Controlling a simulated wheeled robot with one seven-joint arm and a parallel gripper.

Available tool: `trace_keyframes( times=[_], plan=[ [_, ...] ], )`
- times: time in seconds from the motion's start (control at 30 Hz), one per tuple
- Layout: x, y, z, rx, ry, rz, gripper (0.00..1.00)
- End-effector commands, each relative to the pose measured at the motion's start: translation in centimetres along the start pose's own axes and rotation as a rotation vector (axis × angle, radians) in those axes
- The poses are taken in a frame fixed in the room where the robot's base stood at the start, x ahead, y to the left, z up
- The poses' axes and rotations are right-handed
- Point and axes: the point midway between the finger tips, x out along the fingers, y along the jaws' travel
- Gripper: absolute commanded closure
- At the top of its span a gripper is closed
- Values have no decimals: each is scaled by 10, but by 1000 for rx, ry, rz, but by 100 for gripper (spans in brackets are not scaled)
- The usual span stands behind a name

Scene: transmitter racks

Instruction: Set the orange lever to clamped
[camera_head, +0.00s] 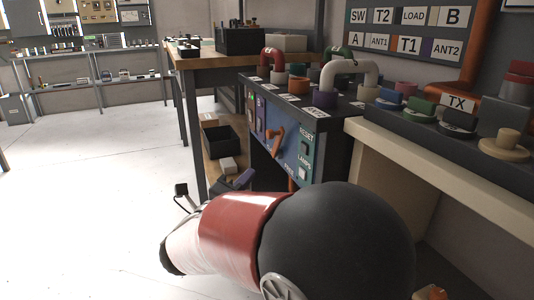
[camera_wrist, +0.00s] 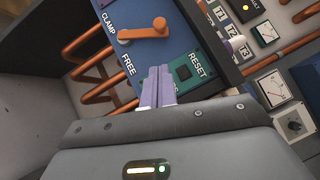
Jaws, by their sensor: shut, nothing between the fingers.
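The orange lever (camera_wrist: 143,32) is on a blue panel (camera_wrist: 188,42). In the wrist view its bar runs roughly sideways, with a rounded knob at the right end and a pale disc at the left. CLAMP is printed at its upper left and FREE below it. The lever also shows in the head view (camera_head: 277,136), on the front of the bench unit. My gripper (camera_wrist: 159,70) has its purple fingers shut together, with nothing visible between them. The fingertips are just below the lever in the wrist view, between FREE and the RESET button; I cannot tell whether they touch the panel.
A dark green RESET button (camera_wrist: 183,73) is right of my fingers. Orange pipes (camera_wrist: 88,50) run left of the panel, and meters (camera_wrist: 272,89) lie to the right. In the head view, coloured plugs and a white loop (camera_head: 350,68) stand on top. The floor (camera_head: 80,180) at left is clear.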

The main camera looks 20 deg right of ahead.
Motion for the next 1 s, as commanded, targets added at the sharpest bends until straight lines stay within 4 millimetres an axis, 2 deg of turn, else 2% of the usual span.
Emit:
trace_keyframes(
  times=[0.17, 0.57, 0.77, 1.0],
  plan=[
    [-7, 2, -6, 20, 53, -48, 100],
    [-5, 1, -7, 21, 58, -52, 100],
    [19, -1, -9, 20, 60, -52, 100],
    [71, -4, -12, 19, 59, -54, 100]
  ],
)
